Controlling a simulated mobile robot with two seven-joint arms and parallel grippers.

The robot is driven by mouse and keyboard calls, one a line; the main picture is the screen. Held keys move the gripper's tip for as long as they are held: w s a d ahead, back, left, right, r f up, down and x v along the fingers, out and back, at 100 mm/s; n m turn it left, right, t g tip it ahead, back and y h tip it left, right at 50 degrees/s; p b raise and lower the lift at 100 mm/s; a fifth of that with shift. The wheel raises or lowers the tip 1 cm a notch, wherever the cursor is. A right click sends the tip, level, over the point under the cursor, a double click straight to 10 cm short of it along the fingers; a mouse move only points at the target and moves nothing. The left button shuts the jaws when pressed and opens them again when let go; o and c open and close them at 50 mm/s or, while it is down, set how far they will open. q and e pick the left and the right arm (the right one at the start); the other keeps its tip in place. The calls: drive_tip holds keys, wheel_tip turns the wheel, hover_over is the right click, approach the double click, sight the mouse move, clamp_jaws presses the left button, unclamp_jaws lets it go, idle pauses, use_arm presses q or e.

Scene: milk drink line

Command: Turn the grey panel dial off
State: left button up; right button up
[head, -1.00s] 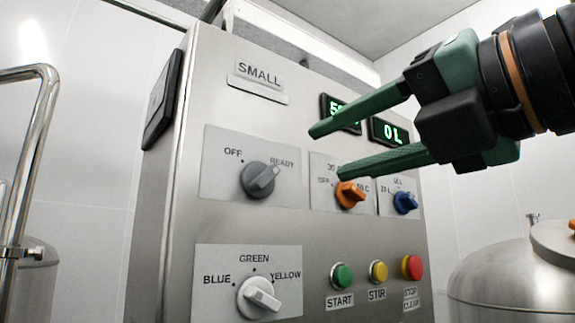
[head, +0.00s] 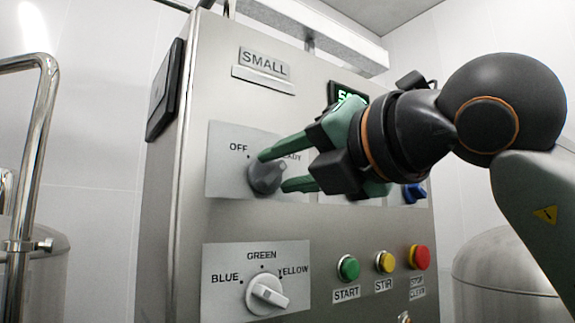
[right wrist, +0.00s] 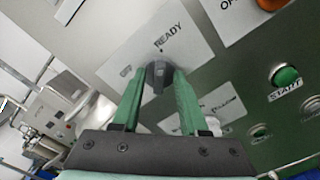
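The grey dial (head: 265,176) is on the upper plate of the steel panel, between the labels OFF and READY. The fingers of my right gripper (head: 273,171) reach it from the right and partly cover it and the READY label. In the right wrist view, the grey dial (right wrist: 158,76) lies between the two green fingertips of my right gripper (right wrist: 158,82). The fingers are apart on either side of the knob, with a narrow gap visible at each side. The dial's exact pointing is hard to read now. My left gripper is not in view.
Below is a white dial (head: 266,293) marked BLUE, GREEN, YELLOW. Green (head: 348,267), yellow (head: 385,261) and red (head: 420,256) buttons sit to its right. A blue dial (head: 414,193) shows behind my arm; the orange dial is hidden in the head view. A metal pipe (head: 38,150) stands left.

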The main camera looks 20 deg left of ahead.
clamp_jaws()
idle(0.3)
drive_tip(key=shift+n, duration=0.4)
drive_tip(key=n, duration=0.2)
drive_tip(key=shift+r+n+b, duration=0.1)
drive_tip(key=shift+n+b, duration=0.2)
drive_tip(key=shift+n, duration=0.1)
drive_tip(key=n, duration=0.4)
drive_tip(key=shift+s+n, duration=0.15)
drive_tip(key=shift+n, duration=0.15)
drive_tip(key=n, duration=0.5)
drive_tip(key=shift+s+a, duration=0.1)
drive_tip(key=shift+a, duration=0.05)
drive_tip(key=n, duration=0.3)
drive_tip(key=shift+n, duration=0.8)
drive_tip(key=shift+s+a, duration=0.1)
